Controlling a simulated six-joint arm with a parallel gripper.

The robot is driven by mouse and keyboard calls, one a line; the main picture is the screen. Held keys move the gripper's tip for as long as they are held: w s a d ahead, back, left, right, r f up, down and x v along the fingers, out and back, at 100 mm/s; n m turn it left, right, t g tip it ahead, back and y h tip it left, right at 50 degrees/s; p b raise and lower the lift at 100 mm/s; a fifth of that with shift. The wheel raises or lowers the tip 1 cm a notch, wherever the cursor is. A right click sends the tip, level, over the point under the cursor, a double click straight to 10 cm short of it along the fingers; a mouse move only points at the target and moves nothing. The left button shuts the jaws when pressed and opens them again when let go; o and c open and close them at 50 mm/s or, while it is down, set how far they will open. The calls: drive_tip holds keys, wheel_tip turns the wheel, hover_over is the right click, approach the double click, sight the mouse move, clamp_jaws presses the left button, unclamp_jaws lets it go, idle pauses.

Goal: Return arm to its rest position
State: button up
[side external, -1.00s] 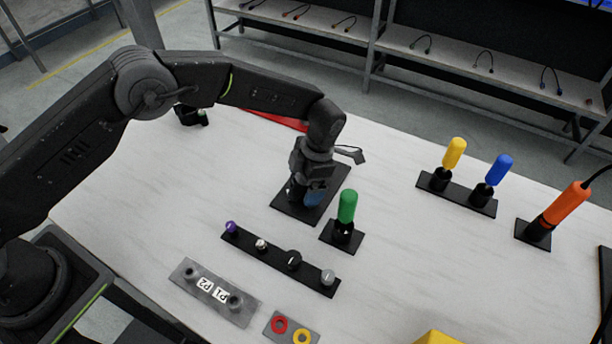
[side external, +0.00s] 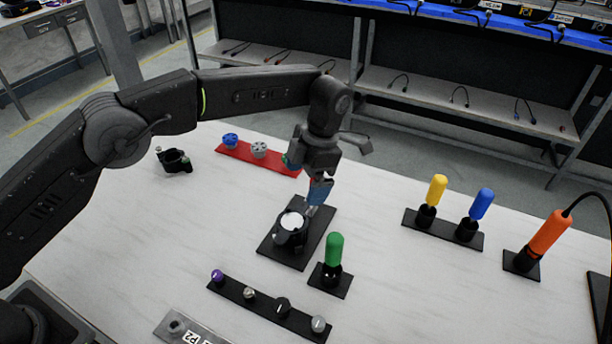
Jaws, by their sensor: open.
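My gripper (side external: 316,200) points down above a black base plate (side external: 322,225). It is open, and I see nothing held in it, though its fingertips are small and partly turned away. On that plate a black round holder (side external: 290,238) stands with a white-topped round thing (side external: 292,221) in it, just below and left of my fingertips. My gripper looks apart from it. My wrist hides part of a red strip (side external: 240,154) behind.
A green-handled tool (side external: 334,250) stands right of the plate. Yellow (side external: 437,189), blue (side external: 481,204) and orange (side external: 548,233) tools stand farther right. A black strip with several knobs (side external: 266,302) lies in front. The red strip bears blue and grey knobs. Table at left is mostly clear.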

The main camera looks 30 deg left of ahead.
idle(0.3)
drive_tip(key=s+a+r+m+t+h, duration=0.1)
drive_tip(key=s+a+r+m+t, duration=0.1)
drive_tip(key=s+a+r+m, duration=0.45)
drive_tip(key=s+a+r+m+t+h, duration=0.15)
drive_tip(key=s+a+r+m, duration=0.25)
drive_tip(key=a+r+m, duration=0.6)
drive_tip(key=s+a+m+t, duration=0.2)
drive_tip(key=s+m, duration=0.3)
drive_tip(key=s, duration=0.4)
drive_tip(key=s+a+f+m+t, duration=0.1)
drive_tip(key=s+a+m+t, duration=0.1)
drive_tip(key=s+m, duration=0.4)
drive_tip(key=s+a, duration=0.1)
drive_tip(key=s, duration=0.2)
drive_tip(key=shift+s+a, duration=0.4)
drive_tip(key=shift+f+y, duration=0.1)
drive_tip(key=shift+y, duration=0.15)
